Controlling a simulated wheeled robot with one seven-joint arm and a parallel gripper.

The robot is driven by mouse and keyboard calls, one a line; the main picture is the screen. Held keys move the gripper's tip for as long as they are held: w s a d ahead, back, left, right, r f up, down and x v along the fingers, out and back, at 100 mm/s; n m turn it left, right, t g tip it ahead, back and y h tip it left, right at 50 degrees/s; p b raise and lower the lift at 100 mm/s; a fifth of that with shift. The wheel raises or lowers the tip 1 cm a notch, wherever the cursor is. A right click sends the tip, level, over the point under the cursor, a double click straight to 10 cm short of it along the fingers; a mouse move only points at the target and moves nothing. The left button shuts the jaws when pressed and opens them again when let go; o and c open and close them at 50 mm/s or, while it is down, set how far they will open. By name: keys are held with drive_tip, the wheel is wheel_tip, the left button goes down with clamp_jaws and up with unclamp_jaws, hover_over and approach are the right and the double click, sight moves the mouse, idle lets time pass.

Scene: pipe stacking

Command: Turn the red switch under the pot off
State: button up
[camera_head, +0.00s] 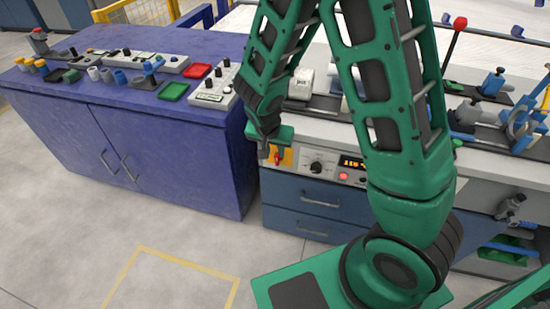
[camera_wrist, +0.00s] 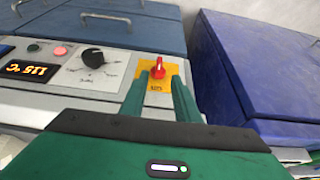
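The red switch (camera_wrist: 157,68) sits on a yellow plate (camera_wrist: 148,86) on the front panel of the grey bench. In the head view the switch (camera_head: 277,158) shows below a white pot (camera_head: 300,84) marked "pot". My gripper (camera_wrist: 158,80) points at the panel, with its two green fingers apart, one on each side of the switch. Nothing is held between them. I cannot tell whether a finger touches the switch. In the head view my gripper (camera_head: 272,148) is at the panel's left end and partly hides the plate.
A black knob (camera_wrist: 93,57) and an orange display (camera_wrist: 27,69) reading 115 °C are beside the plate. A blue cabinet (camera_head: 170,140) with trays and controls stands left of the bench, across a narrow gap. Blue drawers (camera_head: 310,200) lie below the panel. The floor in front is clear.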

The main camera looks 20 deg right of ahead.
sight(277, 157)
drive_tip(key=x, duration=0.7)
drive_tip(key=shift+w+d+f, duration=0.15)
drive_tip(key=shift+f, duration=0.05)
drive_tip(key=c, duration=0.7)
drive_tip(key=shift+o, duration=0.2)
